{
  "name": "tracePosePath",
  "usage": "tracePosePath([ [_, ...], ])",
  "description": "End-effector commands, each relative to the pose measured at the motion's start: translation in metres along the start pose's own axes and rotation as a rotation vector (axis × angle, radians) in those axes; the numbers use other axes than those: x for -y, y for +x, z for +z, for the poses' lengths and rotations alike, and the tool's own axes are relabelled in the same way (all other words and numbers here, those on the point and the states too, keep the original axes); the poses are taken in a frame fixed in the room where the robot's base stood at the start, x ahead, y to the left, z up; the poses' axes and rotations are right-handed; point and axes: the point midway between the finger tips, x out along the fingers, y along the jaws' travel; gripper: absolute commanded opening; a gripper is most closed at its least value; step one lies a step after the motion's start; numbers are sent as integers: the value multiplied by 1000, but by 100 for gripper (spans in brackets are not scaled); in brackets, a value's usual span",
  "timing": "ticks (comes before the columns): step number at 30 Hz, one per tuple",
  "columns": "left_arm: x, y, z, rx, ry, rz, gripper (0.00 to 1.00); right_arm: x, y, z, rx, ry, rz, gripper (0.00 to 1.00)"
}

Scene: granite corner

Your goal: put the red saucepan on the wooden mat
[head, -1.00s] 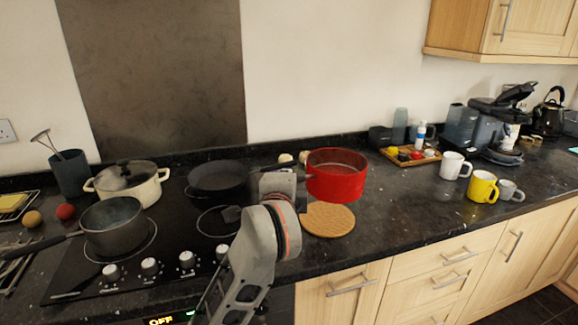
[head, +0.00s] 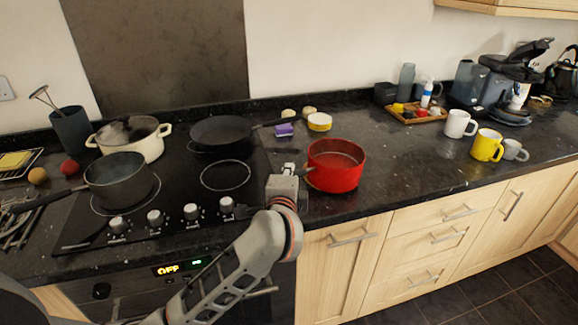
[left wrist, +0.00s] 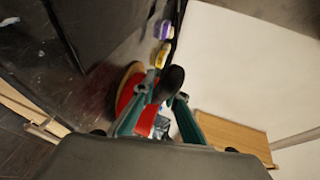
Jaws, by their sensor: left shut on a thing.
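The red saucepan (head: 336,170) is at the counter's front, right of the hob, and looks upright. My left gripper (head: 291,172) is at its left side, shut on its dark handle, which shows between the fingers (left wrist: 160,102) in the left wrist view. That view also shows part of the red pan (left wrist: 126,92) with the brown rim of the wooden mat (left wrist: 131,68) beside it. In the head view the pan hides almost all of the mat. I cannot tell whether the pan's base touches it. My right gripper is not in view.
The hob holds a grey saucepan (head: 118,180), a cream pot (head: 140,145) and a black frying pan (head: 218,131). A purple sponge (head: 284,130) and a yellow-and-white round item (head: 319,122) lie behind the red saucepan. Mugs (head: 487,145) stand right; the counter between is clear.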

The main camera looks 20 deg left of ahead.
Motion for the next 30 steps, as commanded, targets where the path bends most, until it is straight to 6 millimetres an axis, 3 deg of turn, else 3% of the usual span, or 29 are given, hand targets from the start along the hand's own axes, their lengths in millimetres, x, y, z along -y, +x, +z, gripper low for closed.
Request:
tracePosePath([
  [6, 2, 0, 0, -1, -1, -6, 0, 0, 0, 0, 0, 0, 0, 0],
  [7, -4, 0, 0, 0, 4, 6, 14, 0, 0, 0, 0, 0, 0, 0],
  [9, -4, 0, 0, 0, 4, 6, 28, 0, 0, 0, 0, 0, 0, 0],
  [22, -3, -6, -1, -2, 2, 4, 28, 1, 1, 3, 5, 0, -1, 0],
  [30, -4, -53, -1, -4, -1, 6, 28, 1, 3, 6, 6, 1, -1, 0],
])
